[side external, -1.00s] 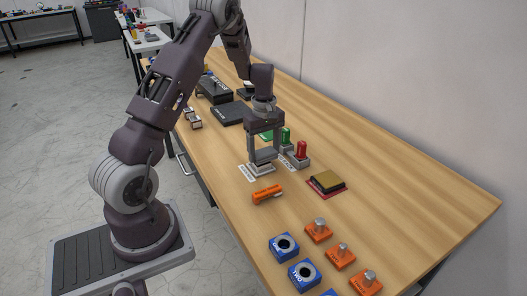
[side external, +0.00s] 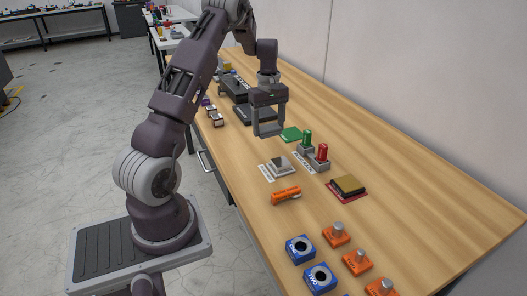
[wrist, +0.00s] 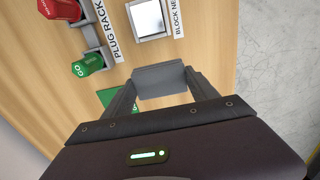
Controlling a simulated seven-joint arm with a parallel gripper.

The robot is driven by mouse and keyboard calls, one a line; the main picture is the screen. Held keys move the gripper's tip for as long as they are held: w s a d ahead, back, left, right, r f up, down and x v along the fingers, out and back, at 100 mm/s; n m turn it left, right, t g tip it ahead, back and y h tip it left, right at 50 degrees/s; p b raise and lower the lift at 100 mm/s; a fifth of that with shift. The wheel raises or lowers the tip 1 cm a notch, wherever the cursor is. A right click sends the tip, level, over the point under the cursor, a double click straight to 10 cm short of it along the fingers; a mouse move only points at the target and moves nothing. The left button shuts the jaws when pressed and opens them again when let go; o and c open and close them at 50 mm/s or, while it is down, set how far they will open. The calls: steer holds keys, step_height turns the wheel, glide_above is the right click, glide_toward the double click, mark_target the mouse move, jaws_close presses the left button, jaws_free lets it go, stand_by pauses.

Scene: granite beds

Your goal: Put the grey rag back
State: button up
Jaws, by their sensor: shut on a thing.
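My gripper (side external: 268,129) is shut on a grey pad-like thing that looks like the grey rag (wrist: 160,81). It holds the rag above the table, between the fingers. A green mat (side external: 291,134) lies bare on the table, to the right of my gripper in the side view. In the wrist view the green mat (wrist: 106,97) is partly hidden by a finger.
The block nest (side external: 281,168) holds a shiny metal block. The plug rack (side external: 313,160) bears upright green and red plugs. An orange tool (side external: 286,195) lies in front. Dark boxes (side external: 236,88) stand behind my gripper.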

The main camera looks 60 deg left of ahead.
steer(key=r, duration=0.2)
glide_above(257, 149)
step_height(257, 149, down, 10)
steer(key=shift+a+r, duration=0.1)
steer(key=o, duration=1.3)
steer(key=shift+f, duration=0.2)
